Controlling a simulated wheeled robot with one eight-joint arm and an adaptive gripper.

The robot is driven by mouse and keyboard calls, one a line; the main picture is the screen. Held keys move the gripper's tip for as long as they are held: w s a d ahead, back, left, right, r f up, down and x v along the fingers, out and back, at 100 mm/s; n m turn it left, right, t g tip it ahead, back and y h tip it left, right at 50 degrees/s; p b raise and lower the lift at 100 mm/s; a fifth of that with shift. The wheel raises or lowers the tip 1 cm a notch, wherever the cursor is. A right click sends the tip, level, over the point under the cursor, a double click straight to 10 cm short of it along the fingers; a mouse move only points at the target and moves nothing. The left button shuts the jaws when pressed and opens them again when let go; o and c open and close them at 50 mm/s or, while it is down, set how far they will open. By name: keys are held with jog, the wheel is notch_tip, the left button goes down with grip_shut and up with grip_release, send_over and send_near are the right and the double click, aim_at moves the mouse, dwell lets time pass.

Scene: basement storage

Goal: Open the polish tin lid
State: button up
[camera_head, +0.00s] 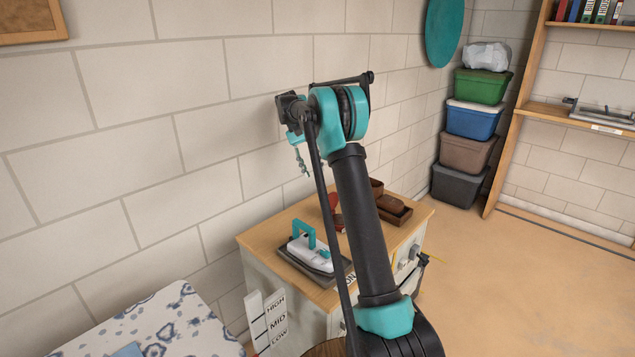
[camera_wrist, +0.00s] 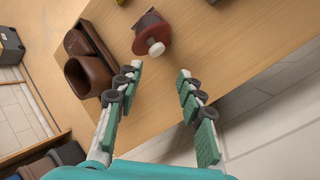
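In the wrist view, a dark red rounded object with a pale knob (camera_wrist: 151,33), probably the polish tin, lies on the wooden cabinet top (camera_wrist: 220,45). Its lid edge cannot be made out clearly. In the head view a red shape (camera_head: 333,201) shows on the cabinet, partly hidden behind my arm. My gripper (camera_wrist: 160,75) is open and empty, its two fingers spread apart. The fingertips are nearer the camera than the red object and apart from it. In the head view my gripper (camera_head: 301,160) hangs above the cabinet, near the wall.
Stacked bins (camera_head: 465,155) stand in the far corner. Floor at right is clear.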

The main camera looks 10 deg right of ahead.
jog(key=shift+v, duration=1.05)
